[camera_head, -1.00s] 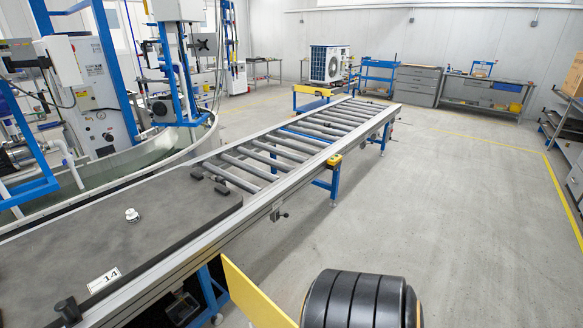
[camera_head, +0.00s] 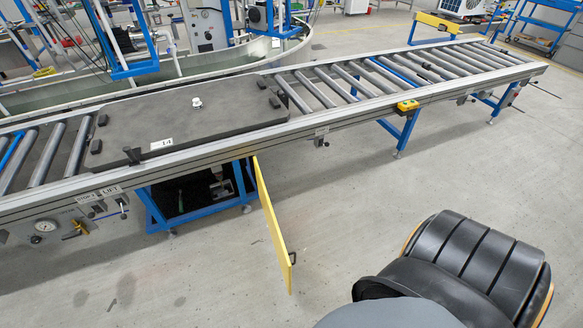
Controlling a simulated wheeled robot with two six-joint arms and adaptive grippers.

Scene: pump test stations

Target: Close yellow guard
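The yellow guard (camera_head: 272,222) is a thin flat panel under the conveyor's near edge. It stands swung out toward me, away from the blue frame (camera_head: 196,197) beneath the conveyor, so the opening beside it shows dark inside. A small dark handle or latch sits on its outer end. One of my arms, with black ribbed and grey parts, fills the lower right, apart from the guard. Neither of my grippers is in view.
The roller conveyor (camera_head: 335,122) with a dark flat plate (camera_head: 185,118) runs across the view above the guard. A gauge and valves (camera_head: 45,227) hang on its near side at left. The floor (camera_head: 330,200) around the guard is clear.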

